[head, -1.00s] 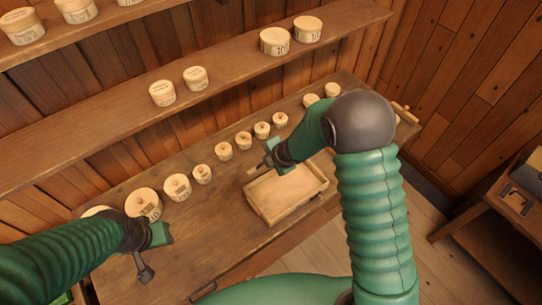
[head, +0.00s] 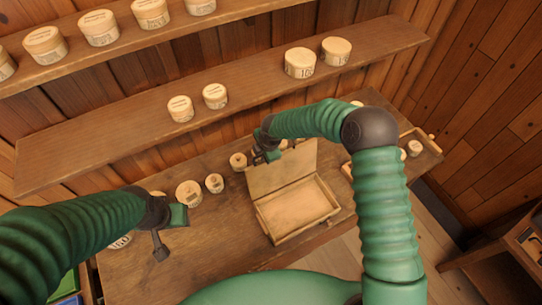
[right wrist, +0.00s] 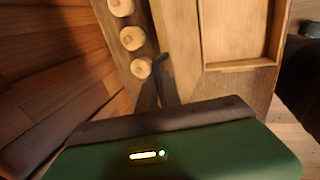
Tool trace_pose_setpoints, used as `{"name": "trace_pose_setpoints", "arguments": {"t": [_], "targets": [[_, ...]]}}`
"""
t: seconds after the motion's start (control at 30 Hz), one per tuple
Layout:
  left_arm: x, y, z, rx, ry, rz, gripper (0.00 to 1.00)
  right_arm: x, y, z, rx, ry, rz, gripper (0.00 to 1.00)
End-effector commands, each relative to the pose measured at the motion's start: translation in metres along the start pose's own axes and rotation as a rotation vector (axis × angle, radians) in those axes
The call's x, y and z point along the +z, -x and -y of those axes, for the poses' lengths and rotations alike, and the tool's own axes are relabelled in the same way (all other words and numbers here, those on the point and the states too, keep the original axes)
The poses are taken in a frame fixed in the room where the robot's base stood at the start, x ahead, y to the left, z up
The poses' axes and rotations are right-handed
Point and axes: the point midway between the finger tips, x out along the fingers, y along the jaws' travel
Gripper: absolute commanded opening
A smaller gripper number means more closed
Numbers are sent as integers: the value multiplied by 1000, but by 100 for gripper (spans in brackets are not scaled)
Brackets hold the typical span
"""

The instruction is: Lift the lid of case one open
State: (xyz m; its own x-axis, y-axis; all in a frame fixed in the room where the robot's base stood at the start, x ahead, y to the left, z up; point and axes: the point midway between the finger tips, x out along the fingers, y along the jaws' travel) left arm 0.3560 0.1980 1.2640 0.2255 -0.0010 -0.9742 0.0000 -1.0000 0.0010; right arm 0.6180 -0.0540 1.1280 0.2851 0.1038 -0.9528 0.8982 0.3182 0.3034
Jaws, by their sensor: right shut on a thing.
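Case one is a shallow light-wood box (head: 300,237) on the bench, with its lid (head: 285,172) standing raised at the back and its inside showing bare. The open box also shows in the right wrist view (right wrist: 240,64). My right gripper (head: 265,155) is at the lid's upper left corner and is shut on the lid. Its dark fingers (right wrist: 162,82) show beside the wooden panel in the right wrist view, where the exact grip is partly hidden. My left gripper (head: 168,232) hangs over the left part of the bench, away from the case; its finger gap is unclear.
Shelves (head: 230,110) with labelled round pots run above. A tray (head: 424,143) sits at the bench's far right.

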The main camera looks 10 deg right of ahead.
Motion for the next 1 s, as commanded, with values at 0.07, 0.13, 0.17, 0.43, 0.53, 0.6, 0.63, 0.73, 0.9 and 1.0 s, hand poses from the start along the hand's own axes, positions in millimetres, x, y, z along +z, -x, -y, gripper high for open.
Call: {"name": "trace_pose_setpoints", "arguments": {"t": [0.07, 0.13, 0.17, 0.43, 0.53, 0.6, 0.63, 0.73, 0.9, 1.0], "targets": [[0, 1, 0, 0, 0, 0, 36, 0, -6, -6, -33, -2, 2, 0], [0, 1, 0, 0, 0, 0, 36, 0, -9, -12, -30, 1, 4, 0], [0, 1, 0, 0, 0, 0, 36, 0, -11, -14, -31, 1, 4, 0], [0, 0, 0, 0, 0, 0, 36, 0, -20, -30, -29, 1, 6, 0], [0, 0, 0, 0, 0, 0, 36, 0, -21, -32, -28, 2, 5, 0], [0, 0, 0, 0, 0, 0, 36, -1, -21, -33, -27, 3, 5, 0], [0, 0, 0, 0, 0, 0, 36, -1, -21, -33, -27, 3, 5, 0], [0, 0, 0, 0, 0, 0, 36, -1, -21, -33, -27, 3, 5, 0], [0, 0, 0, 0, 0, 0, 36, -1, -21, -33, -26, 3, 5, 0], [0, 0, 0, 0, 0, 0, 36, -1, -21, -34, -26, 3, 5, 19]]}}
